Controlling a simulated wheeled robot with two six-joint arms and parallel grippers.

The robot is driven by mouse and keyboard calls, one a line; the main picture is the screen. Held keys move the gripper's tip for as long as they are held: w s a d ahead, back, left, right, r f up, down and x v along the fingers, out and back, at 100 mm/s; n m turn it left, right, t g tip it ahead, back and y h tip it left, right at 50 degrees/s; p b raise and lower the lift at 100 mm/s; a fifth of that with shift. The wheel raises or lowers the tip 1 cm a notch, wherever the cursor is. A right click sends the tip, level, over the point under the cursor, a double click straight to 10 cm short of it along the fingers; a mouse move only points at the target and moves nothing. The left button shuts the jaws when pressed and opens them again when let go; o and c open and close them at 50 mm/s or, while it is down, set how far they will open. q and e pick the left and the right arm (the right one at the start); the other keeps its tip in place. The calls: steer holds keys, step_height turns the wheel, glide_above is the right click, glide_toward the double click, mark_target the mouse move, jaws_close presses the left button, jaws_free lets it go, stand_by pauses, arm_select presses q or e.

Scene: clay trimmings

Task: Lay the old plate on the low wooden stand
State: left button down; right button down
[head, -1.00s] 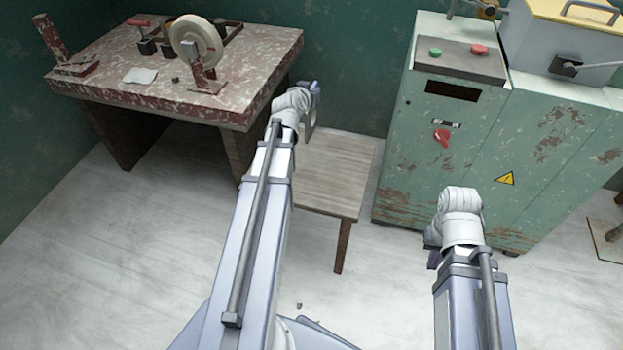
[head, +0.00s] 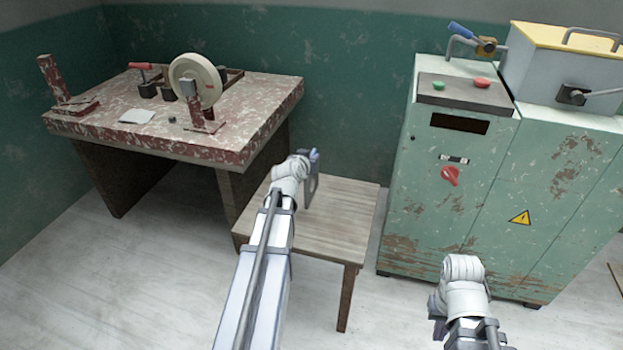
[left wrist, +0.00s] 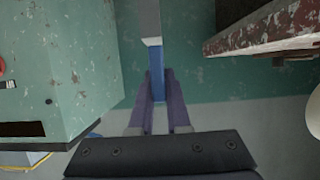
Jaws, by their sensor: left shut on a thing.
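My left gripper (head: 312,160) is shut on a thin grey piece with a blue part, which I take to be the old plate (head: 312,190). In the left wrist view the plate (left wrist: 147,20) shows nearly edge-on as a narrow grey strip, its blue part between the fingers (left wrist: 158,98). The low wooden stand (head: 345,215) has a bare top of pale planks. The held plate appears in front of its left back part; I see no clear contact. My right gripper (head: 437,305) hangs low at the right; its jaws are too hidden to read.
A worn red table (head: 255,110) with a wheel (head: 195,80) and small tools stands left of the stand. A green cabinet (head: 440,215) with buttons and a red switch stands close on its right. The wall is behind; pale floor lies in front.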

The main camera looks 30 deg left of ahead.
mark_target(309, 191)
arm_select(q)
steer(key=shift+f, duration=0.15)
step_height(309, 191, down, 4)
steer(key=b, duration=0.3)
steer(key=shift+b, duration=0.3)
steer(key=c, duration=0.9)
jaws_free()
